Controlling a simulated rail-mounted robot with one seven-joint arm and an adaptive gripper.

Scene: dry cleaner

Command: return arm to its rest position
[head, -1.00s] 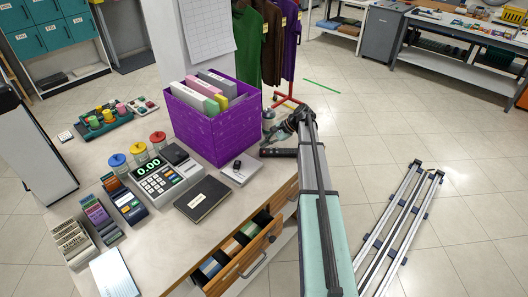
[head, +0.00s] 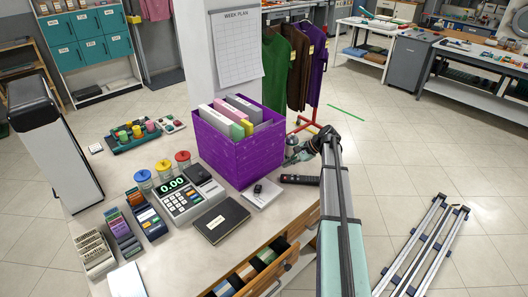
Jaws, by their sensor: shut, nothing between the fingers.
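My arm (head: 342,235) reaches from the lower right along the counter's right side. My gripper (head: 291,158) is at its far end, small and dark, just right of the purple box (head: 240,155). Its fingers are shut with nothing between them. The fingertips are partly lost against the dark wrist. A black handheld device (head: 300,179) lies on the counter just below the gripper in the picture, apart from it.
The counter (head: 165,245) holds a till (head: 184,200), a black notebook (head: 221,221) and lidded jars (head: 163,170). A drawer (head: 275,270) stands open beside my arm. Garments (head: 298,65) hang behind the gripper. Floor (head: 400,160) to the right is clear up to rails (head: 430,245).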

